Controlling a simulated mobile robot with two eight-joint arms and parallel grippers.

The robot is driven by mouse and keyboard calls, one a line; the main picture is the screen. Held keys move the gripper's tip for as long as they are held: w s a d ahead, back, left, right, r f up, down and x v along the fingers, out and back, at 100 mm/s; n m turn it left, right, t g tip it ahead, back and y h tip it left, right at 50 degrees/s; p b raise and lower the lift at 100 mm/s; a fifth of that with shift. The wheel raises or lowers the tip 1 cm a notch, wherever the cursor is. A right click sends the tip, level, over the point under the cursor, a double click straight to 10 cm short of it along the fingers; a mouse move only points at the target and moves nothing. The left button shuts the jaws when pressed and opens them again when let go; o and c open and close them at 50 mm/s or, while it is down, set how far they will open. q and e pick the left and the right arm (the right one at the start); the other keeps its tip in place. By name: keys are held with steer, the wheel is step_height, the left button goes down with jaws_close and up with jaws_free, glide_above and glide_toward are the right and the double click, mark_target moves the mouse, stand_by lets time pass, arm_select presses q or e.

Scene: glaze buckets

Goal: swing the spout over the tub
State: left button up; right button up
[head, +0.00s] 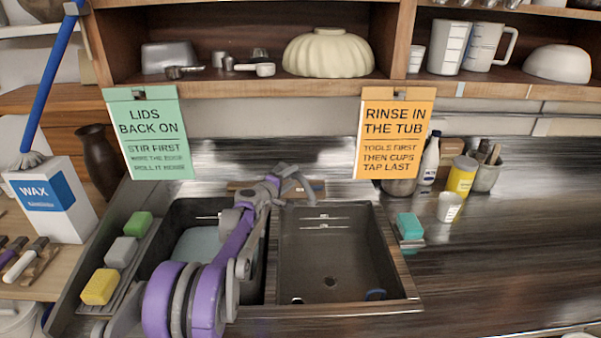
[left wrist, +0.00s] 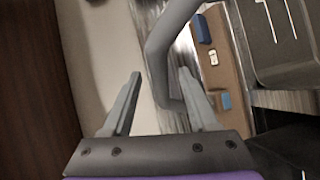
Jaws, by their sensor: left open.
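The grey curved spout (head: 303,184) stands at the back of the double sink, near the divider between its basins. In the left wrist view the spout (left wrist: 159,50) bends down between and beyond my fingers, partly behind the right-hand finger. My left gripper (left wrist: 160,73) is open around its line; I cannot tell if a finger touches it. In the head view my left gripper (head: 284,174) is at the spout, partly hiding it. The left basin holds something pale grey-blue (head: 198,243), perhaps the tub, partly hidden by my arm. My right gripper is out of view.
Green, grey and yellow sponges (head: 121,252) lie left of the sink. A teal sponge (head: 410,226) lies at its right. A white cup (head: 449,207) and bottles stand further right. Two signs (head: 395,138) hang from the shelf above. The right counter's front is clear.

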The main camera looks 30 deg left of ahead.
arm_select(q)
steer(key=w, duration=0.3)
steer(key=w+f, duration=0.1)
steer(key=w, duration=0.1)
steer(key=shift+w+d, duration=0.1)
steer(key=shift+w, duration=0.2)
jaws_close()
stand_by(1.1)
